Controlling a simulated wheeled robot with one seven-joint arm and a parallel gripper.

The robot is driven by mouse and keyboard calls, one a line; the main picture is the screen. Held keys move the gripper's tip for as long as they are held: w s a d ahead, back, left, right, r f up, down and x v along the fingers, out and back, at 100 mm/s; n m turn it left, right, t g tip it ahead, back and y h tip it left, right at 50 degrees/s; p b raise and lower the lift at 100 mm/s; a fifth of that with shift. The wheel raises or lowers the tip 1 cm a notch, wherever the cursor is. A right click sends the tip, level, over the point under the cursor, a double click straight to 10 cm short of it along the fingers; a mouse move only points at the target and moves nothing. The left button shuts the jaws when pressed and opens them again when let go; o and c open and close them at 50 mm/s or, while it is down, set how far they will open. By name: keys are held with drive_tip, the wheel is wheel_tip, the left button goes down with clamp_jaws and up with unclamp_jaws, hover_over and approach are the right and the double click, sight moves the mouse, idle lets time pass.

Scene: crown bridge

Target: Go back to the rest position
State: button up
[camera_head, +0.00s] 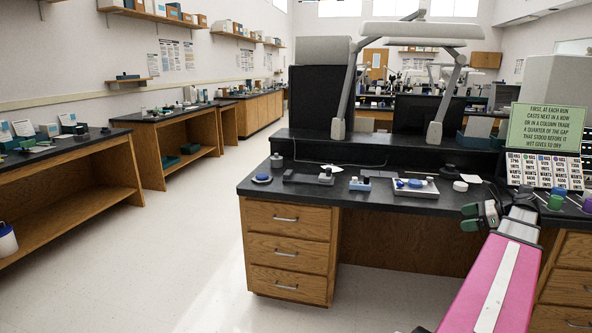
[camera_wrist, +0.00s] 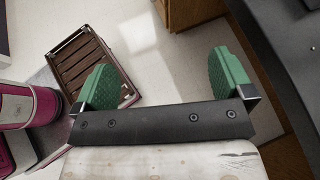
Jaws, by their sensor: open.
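My gripper (camera_head: 480,216) is at the right of the head view, at the end of my pink arm, in front of the bench's edge. In the wrist view my gripper (camera_wrist: 163,82) shows its two green fingers spread wide apart. Nothing is between them, only pale floor behind. In the head view the black bench top (camera_head: 330,196) carries small dental items, among them a white tray (camera_head: 415,188) with blue pieces. My gripper appears apart from all of them.
A green sign (camera_head: 546,128) and a card chart (camera_head: 545,171) stand at the bench's right, near small colored cups. A wooden drawer unit (camera_head: 285,250) stands below the bench. Open floor (camera_head: 180,240) lies to the left. A brown slatted tray-like thing (camera_wrist: 92,65) shows in the wrist view.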

drive_tip(key=w+a+f+n+g+h, duration=0.1)
drive_tip(key=a+f+n+g+h, duration=0.3)
drive_tip(key=a+f, duration=0.6)
drive_tip(key=a+f+n+g, duration=0.1)
drive_tip(key=a+f+n, duration=0.45)
drive_tip(key=a, duration=0.75)
drive_tip(key=s+a+f+n+g+h, duration=0.1)
drive_tip(key=s+a+f+n+h, duration=0.2)
drive_tip(key=a+n, duration=0.4)
drive_tip(key=s+a+f+n+h, duration=0.3)
drive_tip(key=a+f+n, duration=0.3)
drive_tip(key=a, duration=0.4)
drive_tip(key=shift+s+a+f+n+g, duration=0.2)
drive_tip(key=shift+s+n+g, duration=0.2)
drive_tip(key=shift+s+n, duration=0.2)
